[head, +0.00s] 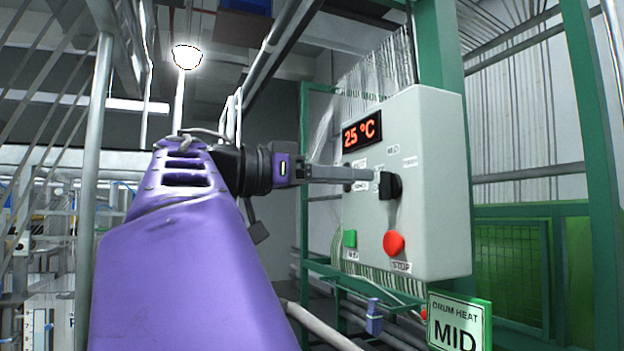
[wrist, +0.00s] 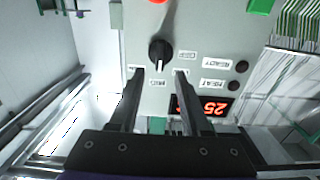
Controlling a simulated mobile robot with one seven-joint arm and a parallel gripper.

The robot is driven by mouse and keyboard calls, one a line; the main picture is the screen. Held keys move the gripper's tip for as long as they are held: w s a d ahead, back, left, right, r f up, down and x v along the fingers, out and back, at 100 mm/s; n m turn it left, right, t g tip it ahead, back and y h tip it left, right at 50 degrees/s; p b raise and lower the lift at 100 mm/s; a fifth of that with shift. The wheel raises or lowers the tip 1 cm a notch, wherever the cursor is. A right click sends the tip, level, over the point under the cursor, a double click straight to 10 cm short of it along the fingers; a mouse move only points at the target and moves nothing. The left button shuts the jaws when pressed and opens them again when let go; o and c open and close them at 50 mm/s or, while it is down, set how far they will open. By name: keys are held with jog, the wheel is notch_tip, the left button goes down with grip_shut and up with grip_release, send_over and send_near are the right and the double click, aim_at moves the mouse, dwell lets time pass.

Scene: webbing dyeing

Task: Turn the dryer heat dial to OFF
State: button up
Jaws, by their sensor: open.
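The dryer heat dial is a black knob (head: 390,186) on the front of a pale grey control box (head: 438,190). In the wrist view the dial (wrist: 160,53) lies just beyond my fingertips, about centred between them. A light mark on it points toward the small label that seems to read MID (wrist: 158,83). My gripper (head: 372,175) is open and reaches toward the dial from the left. In the wrist view my gripper (wrist: 159,74) has its two fingers apart with nothing between them.
A red stop button (head: 394,243) and a green button (head: 350,239) sit below the dial. A display (head: 362,132) reads 25 °C above. A sign (head: 458,322) reads DRUM HEAT MID. Green frame posts (head: 440,45) stand behind the box.

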aim_at(379, 179)
jog(key=shift+x, duration=2.15)
jog(key=shift+c, duration=0.3)
grip_shut()
